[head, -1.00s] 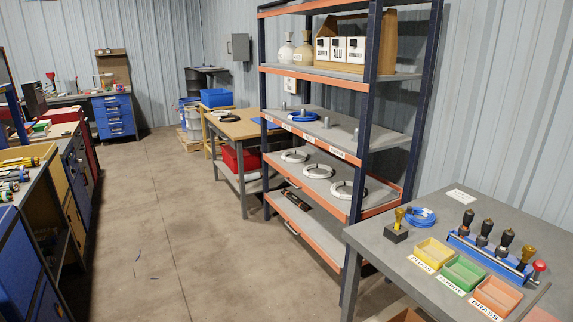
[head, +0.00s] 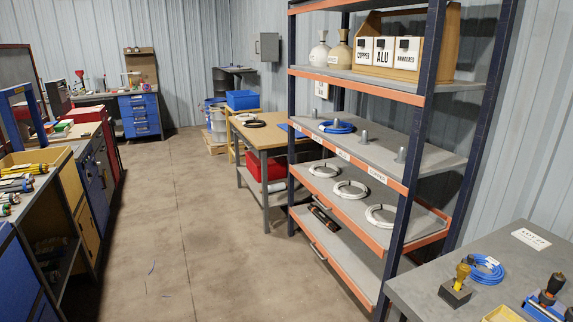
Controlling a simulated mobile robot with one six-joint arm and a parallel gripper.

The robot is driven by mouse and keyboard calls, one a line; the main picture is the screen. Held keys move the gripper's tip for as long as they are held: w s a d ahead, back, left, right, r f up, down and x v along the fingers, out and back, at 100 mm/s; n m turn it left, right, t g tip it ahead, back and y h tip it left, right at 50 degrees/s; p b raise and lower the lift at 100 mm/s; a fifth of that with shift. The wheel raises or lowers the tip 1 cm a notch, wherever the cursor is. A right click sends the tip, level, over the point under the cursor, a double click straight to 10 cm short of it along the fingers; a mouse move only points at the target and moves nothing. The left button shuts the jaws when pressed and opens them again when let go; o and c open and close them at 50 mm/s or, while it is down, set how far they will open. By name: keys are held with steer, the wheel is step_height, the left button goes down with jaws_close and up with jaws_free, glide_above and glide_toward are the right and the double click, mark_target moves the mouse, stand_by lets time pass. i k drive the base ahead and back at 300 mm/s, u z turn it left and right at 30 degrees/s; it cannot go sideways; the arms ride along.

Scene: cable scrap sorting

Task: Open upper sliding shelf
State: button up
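A shelving rack with dark blue posts (head: 418,150) and orange-edged grey shelves stands right of centre in the head view. Its peg shelf (head: 430,155) carries a blue cable coil (head: 337,127) and several grey pegs. Below it, a shelf with a raised orange rim (head: 345,205) holds white cable coils (head: 350,190). The lowest visible shelf (head: 340,245) has a dark object on it and a handle (head: 318,252) at its front edge. The shelves appear to sit within the frame. Which one is the upper sliding shelf is not clear. My gripper is out of view.
A grey table (head: 440,275) at the lower right partly blocks the rack's right front. A wooden-topped workbench (head: 262,133) stands beyond the rack. Cabinets (head: 85,180) line the left side. The concrete floor (head: 190,230) between is mostly clear, with small cable scraps.

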mark_target(423, 223)
steer(key=u, duration=0.3)
steer(key=i, duration=0.8)
steer(key=u, duration=0.7)
steer(key=i, duration=0.95)
steer(key=u, duration=0.35)
